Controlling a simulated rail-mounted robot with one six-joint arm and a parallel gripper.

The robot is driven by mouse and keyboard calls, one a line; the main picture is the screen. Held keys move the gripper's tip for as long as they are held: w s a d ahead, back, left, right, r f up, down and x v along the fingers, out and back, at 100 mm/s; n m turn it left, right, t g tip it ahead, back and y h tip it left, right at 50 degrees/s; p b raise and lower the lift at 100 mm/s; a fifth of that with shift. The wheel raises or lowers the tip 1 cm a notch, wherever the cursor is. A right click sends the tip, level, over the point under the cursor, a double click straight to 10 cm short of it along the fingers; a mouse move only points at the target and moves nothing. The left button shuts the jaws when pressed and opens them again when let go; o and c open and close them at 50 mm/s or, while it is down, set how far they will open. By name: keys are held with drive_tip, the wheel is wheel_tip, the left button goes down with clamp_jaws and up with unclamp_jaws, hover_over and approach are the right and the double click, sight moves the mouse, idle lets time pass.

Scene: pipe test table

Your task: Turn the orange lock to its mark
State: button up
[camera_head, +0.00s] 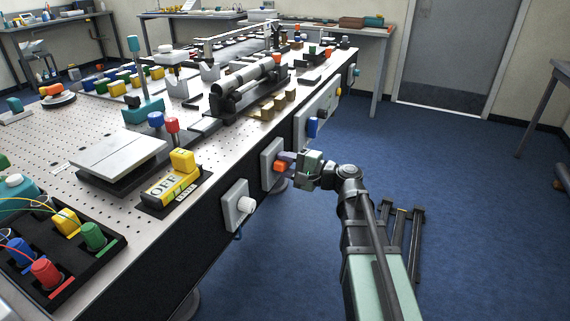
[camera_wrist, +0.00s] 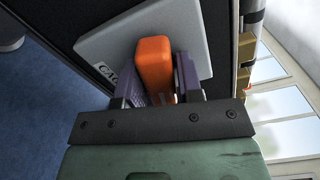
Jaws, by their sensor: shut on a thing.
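The orange lock (camera_head: 280,166) sits on a pale grey plate (camera_head: 267,155) on the dark side face of the table. My gripper (camera_head: 288,162) reaches it from the right, level with the plate. In the wrist view the orange lock (camera_wrist: 155,62) stands between the two purple-grey fingers of my gripper (camera_wrist: 160,85), which are shut on it. The grey plate (camera_wrist: 105,45) looks tilted in that view. A label starting with "CA" shows on the plate, partly hidden by a finger. I cannot make out the mark.
A plate with a white knob (camera_head: 245,204) is on the same side face, nearer to me. On the tabletop are a yellow OFF block (camera_head: 170,187) and a tray of coloured knobs (camera_head: 100,262).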

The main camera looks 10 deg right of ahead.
drive_tip(key=m, duration=0.4)
drive_tip(key=shift+m, duration=0.3)
drive_tip(key=m, duration=0.3)
drive_tip(key=shift+m, duration=0.3)
drive_tip(key=m, duration=0.3)
drive_tip(key=shift+m, duration=2)
drive_tip(key=o, duration=0.8)
